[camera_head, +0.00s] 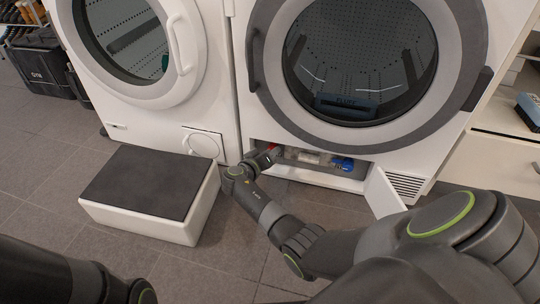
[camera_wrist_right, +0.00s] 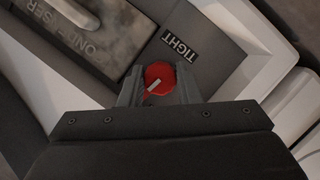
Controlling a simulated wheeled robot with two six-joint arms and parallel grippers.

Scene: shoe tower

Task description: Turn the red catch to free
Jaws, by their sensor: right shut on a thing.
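The red catch (camera_wrist_right: 160,73) is a round knob with a white line across it. My right gripper (camera_wrist_right: 159,88) is shut on it, one finger on each side, in the right wrist view. The white line slants between lower left and upper right. A black label reading TIGHT (camera_wrist_right: 181,46) sits just above and right of the catch. In the head view the right gripper (camera_head: 266,156) reaches into the low opening of the right-hand machine, where only a bit of red (camera_head: 272,148) shows. My left gripper is out of view.
The opening's flap (camera_head: 383,193) hangs open at its right. A blue item (camera_head: 342,163) sits inside the opening. A grey-topped white step (camera_head: 142,183) stands on the floor to the left, below the left-hand machine (camera_head: 212,105). A grey panel marked CONDENSER (camera_wrist_right: 85,35) lies beside the catch.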

